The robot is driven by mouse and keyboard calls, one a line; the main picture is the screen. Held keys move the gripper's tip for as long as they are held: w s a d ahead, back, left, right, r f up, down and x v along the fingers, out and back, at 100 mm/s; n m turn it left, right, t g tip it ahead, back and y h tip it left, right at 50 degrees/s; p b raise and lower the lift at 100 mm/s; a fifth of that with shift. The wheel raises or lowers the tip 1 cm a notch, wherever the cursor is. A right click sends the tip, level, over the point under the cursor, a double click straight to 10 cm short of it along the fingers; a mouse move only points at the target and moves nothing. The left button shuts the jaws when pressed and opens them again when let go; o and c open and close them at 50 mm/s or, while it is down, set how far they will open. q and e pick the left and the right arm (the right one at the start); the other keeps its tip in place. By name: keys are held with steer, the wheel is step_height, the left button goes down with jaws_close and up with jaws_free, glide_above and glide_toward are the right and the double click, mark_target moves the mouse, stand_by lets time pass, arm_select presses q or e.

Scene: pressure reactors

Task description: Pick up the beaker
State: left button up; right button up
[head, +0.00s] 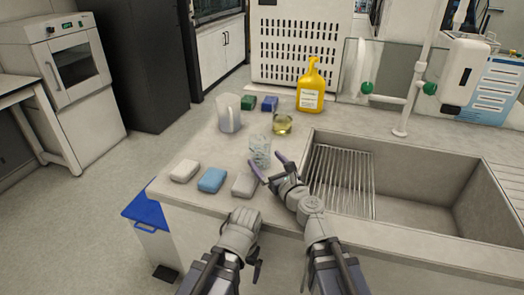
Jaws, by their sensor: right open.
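A clear glass beaker (260,148) with a mottled pale look stands on the counter (215,152), left of the sink. My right gripper (267,162) is open, with its two purple-grey fingers spread at the near side of this beaker. One fingertip is near its lower left and the other near its right; I cannot tell whether they touch it. A second glass vessel (282,124) holding yellow liquid stands just behind, to the right. My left gripper (256,262) is low at the counter's front edge, away from the beakers; its fingers are mostly hidden.
A white jug (229,114) stands behind and left. White (184,171), blue (212,180) and grey (243,185) blocks lie along the front. Green (248,102) and blue (269,103) items and a yellow bottle (311,88) are at the back. The sink (425,185) with its rack is on the right.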

steer(key=shift+w, duration=0.1)
steer(key=shift+x, duration=3.9)
steer(key=shift+d+r, duration=0.15)
steer(key=c, duration=1.2)
